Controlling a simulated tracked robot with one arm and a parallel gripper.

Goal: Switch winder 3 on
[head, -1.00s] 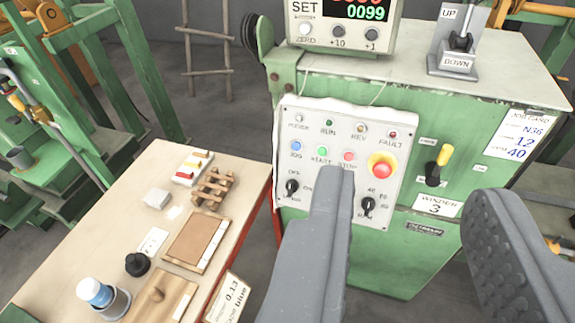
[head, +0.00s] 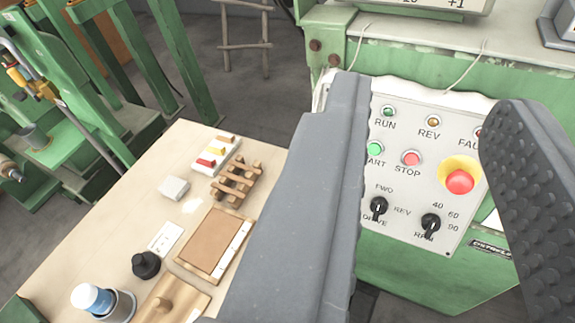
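The grey control panel (head: 400,185) of the green winder stands ahead, right of centre. It shows a green start button (head: 375,148), a red stop button (head: 411,158), a red mushroom button (head: 459,182) on yellow, a black drive knob (head: 378,207) and a black RPM knob (head: 430,224). My gripper (head: 425,98) is open and empty, its fingers spread on either side of these controls. The left finger covers the panel's left part, including where the off/on knob was seen earlier. The green run lamp (head: 388,111) looks unlit. The winder 3 label is out of sight.
A wooden bench (head: 120,190) on the left holds a wooden rack (head: 236,183), a small tray with coloured pieces (head: 214,153), a black knob-like object (head: 146,264) and a blue-and-white container (head: 92,298). A wooden ladder (head: 246,45) leans behind. Green machine frames stand at far left.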

